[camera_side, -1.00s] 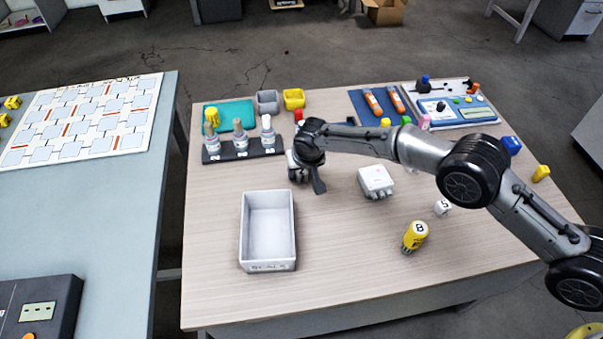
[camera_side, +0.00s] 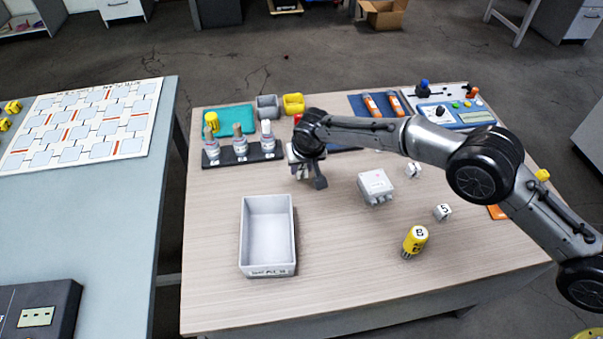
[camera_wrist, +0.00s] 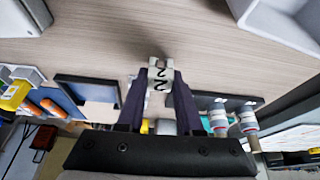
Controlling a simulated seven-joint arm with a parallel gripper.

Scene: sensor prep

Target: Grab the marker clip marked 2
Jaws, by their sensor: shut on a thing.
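The marker clip marked 2 (camera_wrist: 159,75) is a small white piece with black figures, seen in the wrist view between the fingertips. My gripper (camera_wrist: 161,80) is shut on it, with one dark finger on each side. In the side view my gripper (camera_side: 307,178) is over the table, right of the bottle rack and up from the grey tray. The clip cannot be made out clearly there. Whether it touches the table is hard to tell.
A grey open tray (camera_side: 243,235) stands at front left. A dark rack (camera_side: 228,161) holds bottles. A white box (camera_side: 376,187), a white clip marked 5 (camera_side: 442,212), another small white piece (camera_side: 413,170) and a yellow cylinder marked B (camera_side: 414,241) lie to the right.

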